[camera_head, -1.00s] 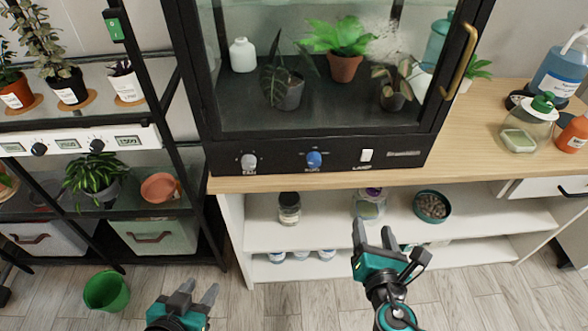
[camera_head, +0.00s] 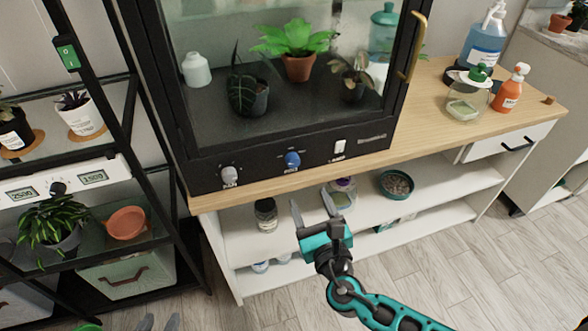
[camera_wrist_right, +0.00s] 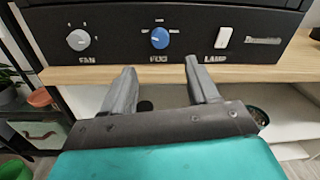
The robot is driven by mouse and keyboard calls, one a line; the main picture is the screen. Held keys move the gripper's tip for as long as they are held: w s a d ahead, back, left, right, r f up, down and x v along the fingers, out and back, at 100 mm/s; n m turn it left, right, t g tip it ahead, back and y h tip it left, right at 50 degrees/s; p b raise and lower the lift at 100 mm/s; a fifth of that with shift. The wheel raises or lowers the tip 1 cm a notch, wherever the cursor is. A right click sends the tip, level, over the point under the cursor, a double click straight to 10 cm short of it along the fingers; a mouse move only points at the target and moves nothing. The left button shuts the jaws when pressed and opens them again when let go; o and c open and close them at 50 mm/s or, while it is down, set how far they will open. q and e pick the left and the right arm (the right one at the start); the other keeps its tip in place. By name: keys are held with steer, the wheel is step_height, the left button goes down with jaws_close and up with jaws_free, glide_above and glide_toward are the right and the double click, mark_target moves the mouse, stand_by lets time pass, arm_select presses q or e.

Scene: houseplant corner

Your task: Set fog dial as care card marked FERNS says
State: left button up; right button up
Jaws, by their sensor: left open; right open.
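The blue fog dial (camera_head: 292,159) sits on the black panel under the glass cabinet, between the grey fan dial (camera_head: 229,174) and the white lamp switch (camera_head: 339,146). In the right wrist view the fog dial (camera_wrist_right: 160,38) is above the label FOG; its exact setting is too small to tell. My right gripper (camera_head: 313,207) is open and empty, below and in front of the panel, apart from the dial. My left gripper (camera_head: 159,322) is open at the bottom edge, mostly cut off. I cannot make out a care card marked FERNS.
The glass cabinet holds a green fern (camera_head: 297,50) and other potted plants. It stands on a wooden top (camera_head: 430,115) above white shelves with jars and a bowl of pebbles (camera_head: 396,184). A black plant rack stands at the left. An orange spray bottle (camera_head: 508,92) stands at the right.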

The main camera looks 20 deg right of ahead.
mark_target(294, 163)
steer(key=w, duration=1)
steer(key=shift+w, duration=0.3)
steer(key=c, duration=1)
steer(key=shift+c, duration=0.2)
